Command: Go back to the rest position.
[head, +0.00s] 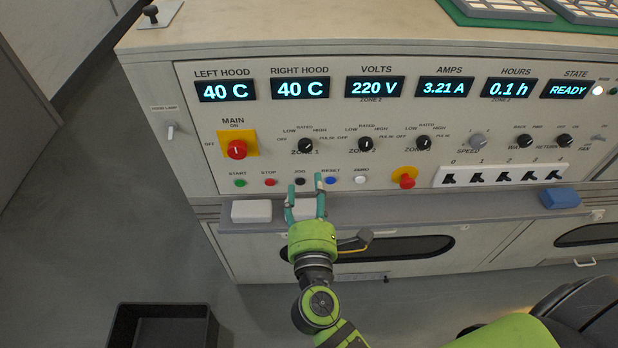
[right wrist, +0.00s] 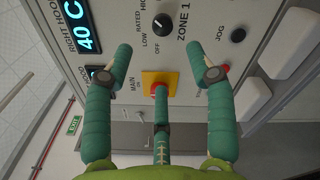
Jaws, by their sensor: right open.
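My right gripper (head: 305,184) is open, with its teal fingers pointing up at the control panel (head: 205,130). In the head view the fingertips overlap the area around the black JOG button (head: 300,181). In the right wrist view the spread fingers (right wrist: 160,62) hold nothing. The red MAIN knob (right wrist: 159,88) on its yellow plate (right wrist: 165,78) shows between them, and the JOG button (right wrist: 238,34) lies to their right. No finger visibly touches a control; the exact gap cannot be told. My left gripper is not in view.
A grey ledge (head: 400,208) juts out below the panel. It bears a white block (head: 251,211), another behind my right fingers (head: 305,206), and a blue block (head: 559,198). A black bin (head: 205,325) stands on the floor at lower left. The floor at left is clear.

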